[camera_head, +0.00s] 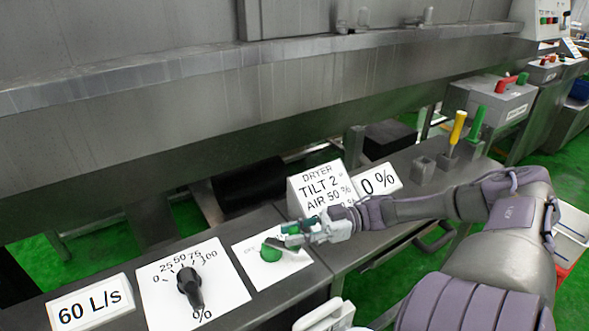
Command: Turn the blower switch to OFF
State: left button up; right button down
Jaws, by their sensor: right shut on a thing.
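The green rotary switch (270,253) sits on a small white plate (291,266) on the grey console. Faint lettering, which looks like OFF, is left of the knob; the rest of the plate's lettering is hidden or too small to read. My right gripper (283,242) reaches in from the right and is shut on the green switch, its fingers covering part of the knob. The exact direction in which the switch points is hard to tell.
Left of the switch is a black dial (189,287) with a percent scale, then a 60 L/s sign (90,308). Behind my gripper stands the dryer sign (322,187) and a 0 % sign (378,182). Yellow (458,127) and green (477,124) levers stand further right.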

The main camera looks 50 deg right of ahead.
jog(key=c, duration=0.9)
grip_release()
jog(key=shift+a, duration=0.1)
jog(key=v, duration=1.2)
jog(key=shift+w, duration=0.1)
jog(key=shift+f, duration=0.1)
